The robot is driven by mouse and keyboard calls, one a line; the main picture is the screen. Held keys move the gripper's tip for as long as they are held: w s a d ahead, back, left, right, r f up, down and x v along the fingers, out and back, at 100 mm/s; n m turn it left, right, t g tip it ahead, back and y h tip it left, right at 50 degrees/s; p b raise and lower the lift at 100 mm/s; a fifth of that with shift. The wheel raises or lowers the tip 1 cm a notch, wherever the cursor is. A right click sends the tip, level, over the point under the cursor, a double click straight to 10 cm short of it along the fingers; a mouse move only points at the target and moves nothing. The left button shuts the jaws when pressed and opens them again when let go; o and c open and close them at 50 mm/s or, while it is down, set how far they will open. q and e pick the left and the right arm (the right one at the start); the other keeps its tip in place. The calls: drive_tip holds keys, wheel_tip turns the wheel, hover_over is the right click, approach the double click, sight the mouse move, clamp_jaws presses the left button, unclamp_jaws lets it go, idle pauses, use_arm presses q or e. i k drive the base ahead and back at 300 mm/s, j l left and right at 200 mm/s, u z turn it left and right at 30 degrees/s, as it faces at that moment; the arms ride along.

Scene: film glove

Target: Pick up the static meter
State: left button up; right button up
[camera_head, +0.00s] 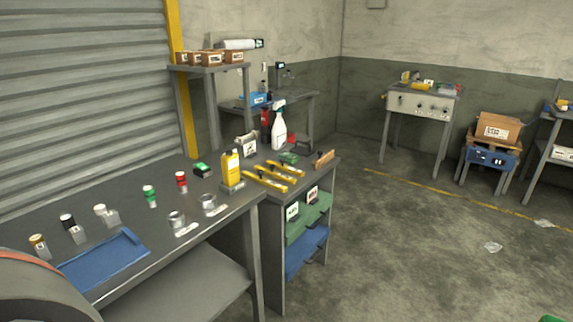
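I cannot tell for certain which thing is the static meter. A small black device with a green top (202,170) lies near the back edge of the dark workbench (125,195). A dark green item (289,158) lies further right, behind the yellow-handled tools, and is too small to make out. Neither of my grippers shows in this view, and nothing is seen being held.
A shelf (208,68) holds boxes. The floor (400,240) to the right is mostly free.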

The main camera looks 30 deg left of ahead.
sight(230, 164)
drive_tip(key=i+l+u, duration=0.2)
drive_tip(key=i, duration=0.2)
drive_tip(key=i+u, duration=0.25)
drive_tip(key=i+l+u, duration=0.2)
drive_tip(key=i, duration=0.3)
drive_tip(key=i+l+u, duration=0.2)
drive_tip(key=u, duration=0.15)
drive_tip(key=i+l+u, duration=0.4)
drive_tip(key=l+u, duration=0.25)
drive_tip(key=i+l+u, duration=0.1)
drive_tip(key=l+u, duration=0.2)
drive_tip(key=i+l+u, duration=0.1)
drive_tip(key=l+u, duration=0.7)
drive_tip(key=l, duration=0.55)
